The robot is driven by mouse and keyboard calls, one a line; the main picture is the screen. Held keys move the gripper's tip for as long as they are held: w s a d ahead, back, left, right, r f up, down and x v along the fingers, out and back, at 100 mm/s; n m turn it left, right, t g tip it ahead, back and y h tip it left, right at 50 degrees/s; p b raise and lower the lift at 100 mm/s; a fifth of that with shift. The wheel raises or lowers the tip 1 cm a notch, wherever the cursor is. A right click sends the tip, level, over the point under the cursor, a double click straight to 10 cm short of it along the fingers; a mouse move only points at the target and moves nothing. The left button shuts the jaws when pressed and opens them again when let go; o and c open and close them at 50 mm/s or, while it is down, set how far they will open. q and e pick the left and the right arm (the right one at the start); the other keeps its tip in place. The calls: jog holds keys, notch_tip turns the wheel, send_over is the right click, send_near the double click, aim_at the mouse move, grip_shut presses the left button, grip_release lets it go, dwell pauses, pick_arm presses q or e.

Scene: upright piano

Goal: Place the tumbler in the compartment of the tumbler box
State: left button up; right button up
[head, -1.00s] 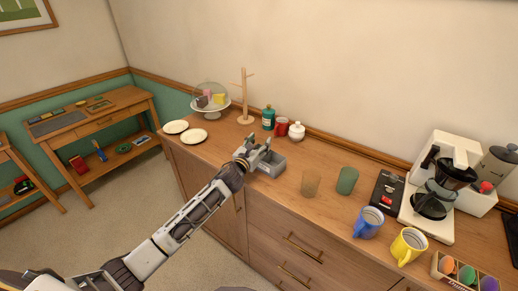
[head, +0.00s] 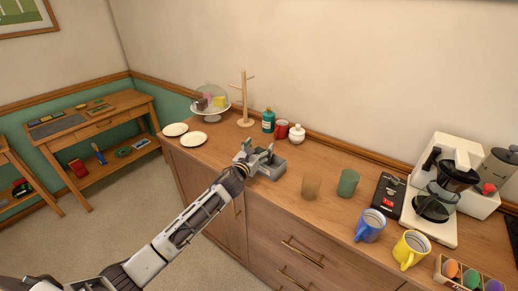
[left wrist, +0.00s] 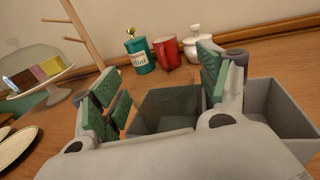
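The grey tumbler box (head: 271,171) sits on the wooden sideboard. In the left wrist view its right compartment (left wrist: 283,112) looks empty. My left gripper (head: 259,153) is over the box, its fingers apart. Between the fingers (left wrist: 162,88) I see a dark, see-through smoky shape over the other compartment, seemingly a tumbler (left wrist: 172,105). Its lower part is hidden by the gripper body, and I see no clear contact with the left finger. A brown see-through tumbler (head: 311,187) and a green tumbler (head: 348,183) stand to the right of the box. My right gripper is not in view.
A mint canister (head: 268,120), a red mug (head: 281,129) and a white lidded pot (head: 297,134) stand behind the box. A mug tree (head: 244,100) and plates (head: 194,139) are to the left. Blue (head: 370,225) and yellow mugs (head: 411,250) and a coffee maker (head: 440,185) are to the right.

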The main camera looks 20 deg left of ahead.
pick_arm(q)
jog(key=shift+r, duration=0.15)
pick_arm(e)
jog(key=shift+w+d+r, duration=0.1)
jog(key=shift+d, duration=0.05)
pick_arm(q)
jog(key=shift+s+a, duration=0.15)
jog(key=shift+s, duration=0.6)
jog(key=shift+s+a, duration=0.2)
jog(key=shift+s, duration=1.15)
jog(key=shift+s+a, duration=0.2)
jog(key=shift+s, duration=1.2)
jog(key=shift+s+a, duration=0.2)
jog(key=shift+s, duration=1.15)
jog(key=shift+s+a, duration=0.15)
jog(key=shift+s, duration=0.9)
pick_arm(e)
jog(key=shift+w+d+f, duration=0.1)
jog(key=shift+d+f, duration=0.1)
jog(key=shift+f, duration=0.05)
